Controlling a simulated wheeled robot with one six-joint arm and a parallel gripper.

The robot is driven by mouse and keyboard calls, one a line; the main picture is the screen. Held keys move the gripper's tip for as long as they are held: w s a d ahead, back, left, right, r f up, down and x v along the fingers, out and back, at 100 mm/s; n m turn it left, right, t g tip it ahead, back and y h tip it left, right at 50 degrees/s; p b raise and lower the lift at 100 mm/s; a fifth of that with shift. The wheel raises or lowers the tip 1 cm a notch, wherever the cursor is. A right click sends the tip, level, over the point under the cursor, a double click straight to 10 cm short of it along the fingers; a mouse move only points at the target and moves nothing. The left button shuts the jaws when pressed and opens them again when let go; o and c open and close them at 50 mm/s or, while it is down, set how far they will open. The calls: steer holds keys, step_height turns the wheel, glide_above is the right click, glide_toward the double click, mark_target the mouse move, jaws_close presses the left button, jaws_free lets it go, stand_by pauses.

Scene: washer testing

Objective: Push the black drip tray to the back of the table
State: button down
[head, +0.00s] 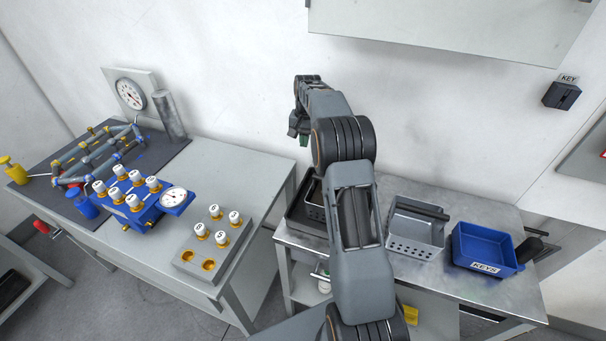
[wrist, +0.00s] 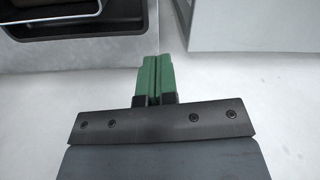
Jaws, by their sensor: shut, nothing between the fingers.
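The black drip tray (head: 297,213) is at the left end of the metal table (head: 437,278) in the head view, partly hidden behind my arm. My gripper (head: 303,140) is shut and empty, in front of the white wall and above the tray's far side. Its green fingertips are pressed together in the wrist view (wrist: 151,68), apart from the tray.
A grey perforated bin (head: 416,229) and a blue KEYS bin (head: 484,247) stand to the right on the same table. The left bench (head: 221,160) carries a blue valve block (head: 130,206), white-capped parts and a dial gauge. A panel (head: 450,30) hangs on the wall above.

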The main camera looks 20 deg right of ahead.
steer(key=shift+m+g, duration=0.4)
steer(key=shift+m, duration=0.5)
steer(key=d+f, duration=0.1)
steer(key=f, duration=0.1)
steer(key=w+d+f, duration=0.1)
steer(key=d+f, duration=0.1)
steer(key=f, duration=0.1)
steer(key=w+d+f, duration=0.1)
steer(key=f, duration=0.1)
steer(key=shift+w+d+f, duration=0.25)
steer(key=shift+d+f, duration=0.15)
steer(key=shift+d+f+y, duration=0.2)
steer(key=shift+f+y, duration=0.1)
steer(key=shift+f, duration=0.2)
steer(key=s+a+p, duration=0.3)
steer(key=s+a, duration=0.5)
steer(key=shift+s+a, duration=0.15)
steer(key=shift+s+a+f+p, duration=0.1)
steer(key=shift+f+p, duration=0.05)
steer(key=shift+p, duration=0.25)
steer(key=shift+f+b, duration=0.3)
steer(key=shift+f, duration=0.4)
